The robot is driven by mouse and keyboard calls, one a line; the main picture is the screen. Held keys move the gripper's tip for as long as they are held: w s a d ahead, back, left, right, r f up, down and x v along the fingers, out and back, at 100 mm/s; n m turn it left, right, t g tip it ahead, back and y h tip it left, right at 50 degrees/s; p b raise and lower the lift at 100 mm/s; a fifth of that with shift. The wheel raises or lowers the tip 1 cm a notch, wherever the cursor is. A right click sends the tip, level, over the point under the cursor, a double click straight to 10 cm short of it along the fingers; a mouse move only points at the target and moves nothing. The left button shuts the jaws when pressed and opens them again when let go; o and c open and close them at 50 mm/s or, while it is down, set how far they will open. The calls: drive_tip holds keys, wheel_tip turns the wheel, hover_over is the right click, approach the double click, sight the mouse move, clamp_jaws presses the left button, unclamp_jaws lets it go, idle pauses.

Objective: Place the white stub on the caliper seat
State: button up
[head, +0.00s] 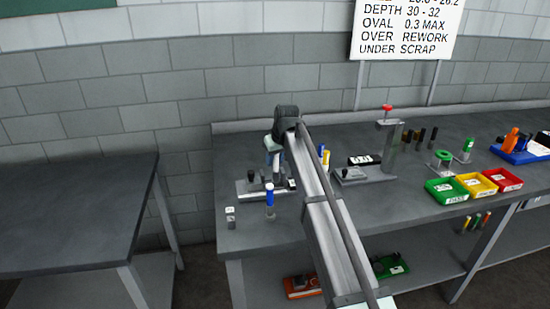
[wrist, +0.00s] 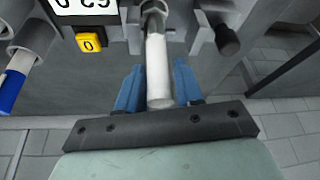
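The white stub (wrist: 159,75) is between the two blue fingers of my gripper (wrist: 158,82) in the wrist view, with both fingers close against its sides. Its far end meets or overlaps a grey metal part of the caliper device (wrist: 134,30); I cannot tell whether it rests on the seat. The device has a display (wrist: 85,6) and a yellow zero button (wrist: 91,43). The stub is hard to make out there.
A press-like stand (head: 390,145) is right of my arm. Green, yellow and red bins (head: 446,190) sit farther right.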

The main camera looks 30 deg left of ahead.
drive_tip(key=shift+o, duration=1.4)
drive_tip(key=v, duration=1.2)
drive_tip(key=shift+r, duration=0.2)
